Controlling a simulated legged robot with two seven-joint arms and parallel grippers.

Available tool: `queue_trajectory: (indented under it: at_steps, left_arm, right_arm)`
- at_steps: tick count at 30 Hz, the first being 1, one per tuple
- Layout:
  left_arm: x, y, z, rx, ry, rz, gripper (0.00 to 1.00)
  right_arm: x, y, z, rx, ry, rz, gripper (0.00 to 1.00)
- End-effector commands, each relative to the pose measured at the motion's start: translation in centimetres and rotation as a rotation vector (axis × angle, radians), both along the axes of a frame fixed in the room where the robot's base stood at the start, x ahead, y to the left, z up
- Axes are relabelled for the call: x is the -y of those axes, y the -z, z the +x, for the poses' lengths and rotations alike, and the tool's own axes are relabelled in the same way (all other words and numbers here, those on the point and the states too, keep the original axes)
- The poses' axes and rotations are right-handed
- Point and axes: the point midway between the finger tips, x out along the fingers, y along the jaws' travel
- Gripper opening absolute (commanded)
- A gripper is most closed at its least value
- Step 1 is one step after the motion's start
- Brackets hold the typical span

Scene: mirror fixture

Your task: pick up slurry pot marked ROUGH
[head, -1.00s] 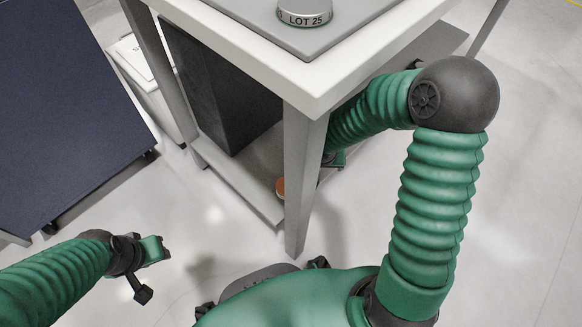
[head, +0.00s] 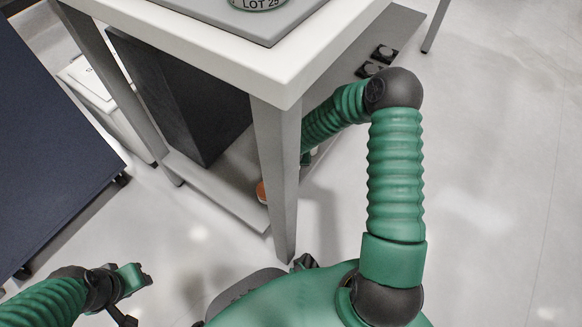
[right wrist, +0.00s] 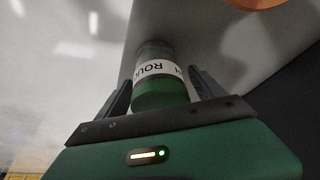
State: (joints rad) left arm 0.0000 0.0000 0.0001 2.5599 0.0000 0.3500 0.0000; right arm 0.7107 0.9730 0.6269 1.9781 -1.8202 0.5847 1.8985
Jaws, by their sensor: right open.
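The slurry pot (right wrist: 160,80) shows in the right wrist view as a short cylinder with a green end and a white label. The label reads upside down and its visible letters match ROUGH. My right gripper (right wrist: 163,93) is open, with one dark finger on each side of the pot; I cannot tell whether either finger touches it. In the head view my right forearm reaches under the table, and the gripper is mostly hidden behind the table leg (head: 277,170). My left gripper (head: 142,277) is at the lower left, away from the table and holding nothing visible.
The white table (head: 255,72) has a low shelf (head: 215,190) carrying a tall dark block (head: 180,95) and an orange-topped item (head: 261,190). Small black pieces (head: 384,53) lie at the shelf's right. A LOT-marked tin (head: 258,3) stands above. A dark blue surface (head: 50,130) is left.

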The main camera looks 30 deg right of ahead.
Motion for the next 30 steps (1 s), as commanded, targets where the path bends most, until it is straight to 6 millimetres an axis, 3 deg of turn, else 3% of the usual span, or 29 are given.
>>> queue_trajectory:
  at_steps: [6, 24, 30]
  left_arm:
    - [0.00, 0.00, -0.01, 0.000, 0.000, 0.000, 0.36]
    - [0.00, -0.01, -0.01, 0.000, 0.000, 0.000, 0.36]
    - [0.00, -0.16, -0.01, 0.000, 0.000, 0.000, 0.36]
  right_arm:
    - [0.01, 0.00, 0.02, 0.001, -0.001, -0.001, 0.76]
    - [0.03, -0.04, 0.03, 0.001, 0.000, -0.001, 0.00]
    - [0.05, -0.23, 0.07, 0.001, 0.000, -0.001, 0.00]
